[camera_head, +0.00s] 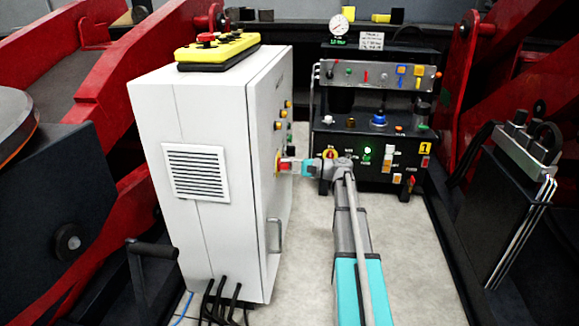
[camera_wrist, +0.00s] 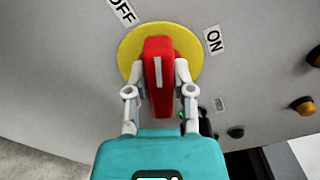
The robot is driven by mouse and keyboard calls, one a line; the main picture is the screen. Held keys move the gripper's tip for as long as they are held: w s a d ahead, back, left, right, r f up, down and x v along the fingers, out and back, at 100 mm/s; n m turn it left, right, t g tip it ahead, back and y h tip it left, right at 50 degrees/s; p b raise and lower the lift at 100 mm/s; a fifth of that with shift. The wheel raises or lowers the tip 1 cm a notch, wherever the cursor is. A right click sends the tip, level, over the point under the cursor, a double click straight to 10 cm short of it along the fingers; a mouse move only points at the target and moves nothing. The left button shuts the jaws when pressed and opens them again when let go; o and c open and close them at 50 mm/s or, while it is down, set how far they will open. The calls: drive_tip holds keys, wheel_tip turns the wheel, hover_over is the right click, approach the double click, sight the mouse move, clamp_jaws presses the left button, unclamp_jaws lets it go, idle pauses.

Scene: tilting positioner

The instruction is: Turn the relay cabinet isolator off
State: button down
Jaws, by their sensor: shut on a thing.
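The white relay cabinet (camera_head: 188,120) stands left of centre in the head view, its door face turned to the right. The isolator is a red handle (camera_wrist: 158,75) on a round yellow plate (camera_wrist: 128,50). An OFF label (camera_wrist: 122,10) is above the plate and an ON label (camera_wrist: 213,40) is to its right. The handle lies nearly upright in the wrist view, its white-marked upper part between the two labels. My gripper (camera_wrist: 161,80) is shut on the handle, one finger on each side. In the head view, my gripper (camera_head: 294,167) reaches the door from the right and partly hides the isolator.
A yellow pendant (camera_head: 217,50) with a red button lies on the cabinet top. Several buttons (camera_wrist: 303,106) sit on the door, right of the isolator. A door handle (camera_head: 274,235) juts out below. A black control panel (camera_head: 375,150) stands behind. Pale floor is clear beside my arm.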

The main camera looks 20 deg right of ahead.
drive_tip(key=n, duration=0.5)
drive_tip(key=shift+s+a+f, duration=0.2)
drive_tip(key=shift+a, duration=0.05)
idle(0.3)
drive_tip(key=shift+c, duration=2.4)
unclamp_jaws()
drive_tip(key=shift+w+d, duration=0.1)
drive_tip(key=shift+d, duration=0.1)
drive_tip(key=shift+d, duration=0.1)
drive_tip(key=shift+s+d, duration=0.35)
drive_tip(key=shift+d, duration=0.15)
drive_tip(key=v, duration=1)
drive_tip(key=shift+s+d, duration=0.2)
drive_tip(key=shift+s, duration=0.05)
